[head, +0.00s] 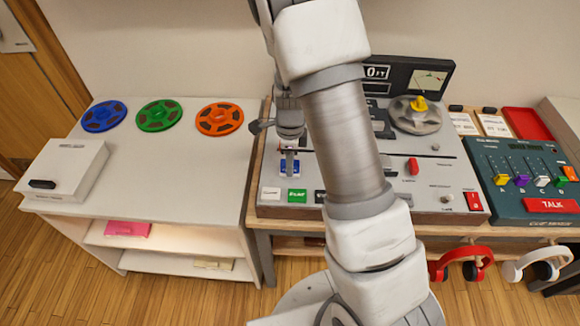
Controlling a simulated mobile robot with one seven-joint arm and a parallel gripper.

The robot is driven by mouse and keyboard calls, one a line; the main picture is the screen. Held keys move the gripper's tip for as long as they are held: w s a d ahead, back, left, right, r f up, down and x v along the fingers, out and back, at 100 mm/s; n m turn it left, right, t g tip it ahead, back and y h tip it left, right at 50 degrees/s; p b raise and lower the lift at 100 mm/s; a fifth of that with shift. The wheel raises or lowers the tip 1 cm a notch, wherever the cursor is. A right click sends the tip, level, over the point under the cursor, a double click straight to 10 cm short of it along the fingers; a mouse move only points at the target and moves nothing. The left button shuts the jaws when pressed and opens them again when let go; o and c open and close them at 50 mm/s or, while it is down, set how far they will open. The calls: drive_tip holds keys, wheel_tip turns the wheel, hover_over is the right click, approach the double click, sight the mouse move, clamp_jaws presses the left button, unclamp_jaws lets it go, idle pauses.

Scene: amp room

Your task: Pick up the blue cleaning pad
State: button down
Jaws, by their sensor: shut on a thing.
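My gripper (289,161) points down over the left part of the tape machine (437,177). The fingers cover part of the pad. I cannot tell whether the pad touches the machine's top or is clear of it.
My arm hides the machine's middle. The mixer (529,186) stands to the right. Blue (104,116), green (159,115) and orange (219,119) reels lie on the white cabinet (180,175). Red headphones (461,262) hang below.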

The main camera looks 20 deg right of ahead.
drive_tip(key=shift+r, duration=0.6)
wheel_tip(320, 180, up, 3)
drive_tip(key=shift+f+p, duration=0.1)
drive_tip(key=shift+p, duration=0.35)
drive_tip(key=s+d+r, duration=0.1)
drive_tip(key=d+r, duration=0.6)
drive_tip(key=d, duration=0.4)
drive_tip(key=shift+s+d, duration=0.3)
drive_tip(key=shift+s, duration=0.05)
drive_tip(key=c, duration=1.3)
unclamp_jaws()
clamp_jaws()
